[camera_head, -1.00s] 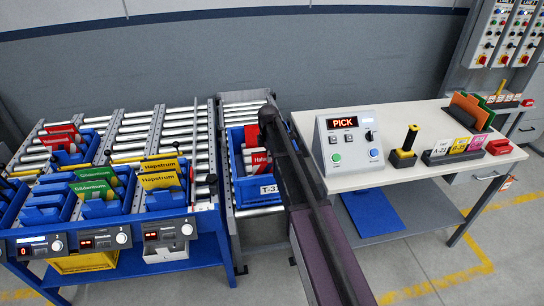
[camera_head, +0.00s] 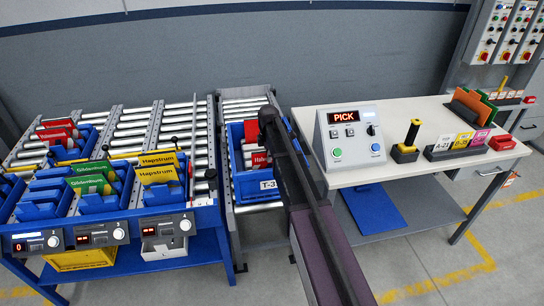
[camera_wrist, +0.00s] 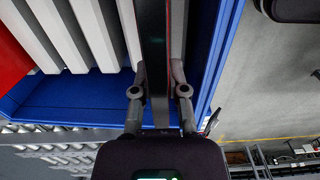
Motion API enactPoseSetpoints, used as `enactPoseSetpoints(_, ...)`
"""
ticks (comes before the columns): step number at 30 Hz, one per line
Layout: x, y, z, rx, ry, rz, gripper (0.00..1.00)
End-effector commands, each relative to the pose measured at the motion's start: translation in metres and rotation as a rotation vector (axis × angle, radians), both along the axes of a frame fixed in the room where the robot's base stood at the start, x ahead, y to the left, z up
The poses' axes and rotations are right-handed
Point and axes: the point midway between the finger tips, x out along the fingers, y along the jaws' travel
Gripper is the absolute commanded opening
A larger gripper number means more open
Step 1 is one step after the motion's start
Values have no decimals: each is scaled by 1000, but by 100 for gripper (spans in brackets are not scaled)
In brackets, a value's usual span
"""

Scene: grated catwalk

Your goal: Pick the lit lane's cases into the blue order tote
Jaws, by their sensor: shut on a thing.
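The blue order tote (camera_head: 243,187), tagged T-3 and partly covered by my arm, stands on a roller conveyor. It holds red cases (camera_head: 258,160) with white sides. In the wrist view, my gripper (camera_wrist: 159,88) is shut on a thin dark upright case (camera_wrist: 153,45) at the tote, beside several pale slabs (camera_wrist: 65,35). The sloped lanes hold yellow Hapstrum cases (camera_head: 158,173), green cases (camera_head: 88,180) and red cases (camera_head: 58,133). The leftmost lane display (camera_head: 37,242) shows 0; the others glow red.
Floor at the right is clear.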

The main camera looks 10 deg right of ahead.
Motion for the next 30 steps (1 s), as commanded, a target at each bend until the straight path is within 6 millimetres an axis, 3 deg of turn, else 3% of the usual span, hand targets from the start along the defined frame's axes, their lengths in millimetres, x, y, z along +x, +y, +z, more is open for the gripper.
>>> enactPoseSetpoints(12,0,0,-12,0,0,0,0)
enactPoseSetpoints(27,0,-1,-13,0,0,-1,0)
enactPoseSetpoints(28,0,-1,-13,0,0,-1,22)
enactPoseSetpoints(30,0,-1,-13,0,0,-1,43)
